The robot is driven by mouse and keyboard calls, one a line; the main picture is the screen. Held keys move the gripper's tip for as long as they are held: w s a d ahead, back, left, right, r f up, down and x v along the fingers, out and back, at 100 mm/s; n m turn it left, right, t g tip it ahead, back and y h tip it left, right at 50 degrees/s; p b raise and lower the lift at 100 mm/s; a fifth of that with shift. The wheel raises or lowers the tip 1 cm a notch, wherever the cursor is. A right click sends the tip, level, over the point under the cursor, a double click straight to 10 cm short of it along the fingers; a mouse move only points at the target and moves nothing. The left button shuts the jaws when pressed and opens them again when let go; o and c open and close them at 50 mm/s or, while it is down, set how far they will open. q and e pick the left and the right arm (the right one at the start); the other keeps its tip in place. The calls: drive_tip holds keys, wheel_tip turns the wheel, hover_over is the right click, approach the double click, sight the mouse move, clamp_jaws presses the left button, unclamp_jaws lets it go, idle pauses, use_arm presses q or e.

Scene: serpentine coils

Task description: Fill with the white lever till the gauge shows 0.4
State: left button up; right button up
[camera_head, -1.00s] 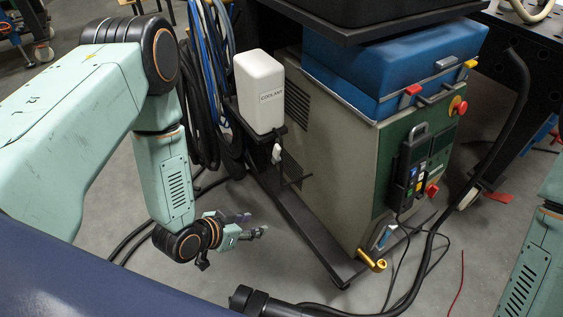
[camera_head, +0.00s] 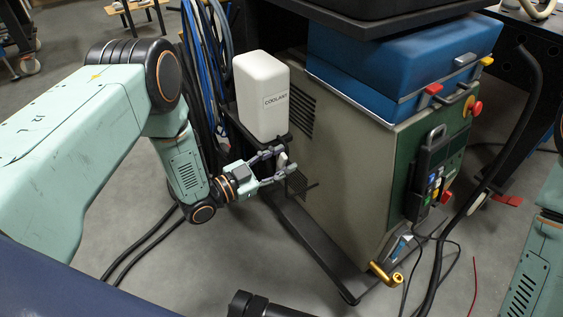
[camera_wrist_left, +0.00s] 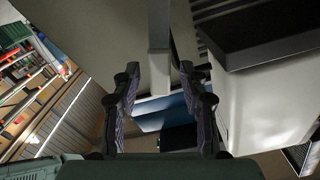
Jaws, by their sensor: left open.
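The white coolant container (camera_head: 262,95) stands on a black bracket at the machine's left side. The small white lever (camera_head: 282,159) is below it. My left gripper (camera_head: 280,162) is open, with its fingertips at the lever, one on either side as far as I can see. In the left wrist view, a pale upright bar (camera_wrist_left: 159,70), apparently the lever, stands between the open fingers (camera_wrist_left: 163,88). I cannot tell whether the fingers touch it. I see no gauge I can read. My right gripper is out of view; only part of the right arm shows at the right edge.
The grey machine (camera_head: 345,170) carries a blue case (camera_head: 385,65) on top and a green control panel (camera_head: 405,165). Blue and black cables (camera_head: 205,90) hang behind my left wrist. A brass part (camera_head: 385,275) juts out low at the front.

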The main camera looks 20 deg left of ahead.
use_arm(q)
drive_tip(key=shift+w+d, duration=0.4)
drive_tip(key=shift+c, duration=0.3)
drive_tip(key=shift+a, duration=0.1)
clamp_jaws()
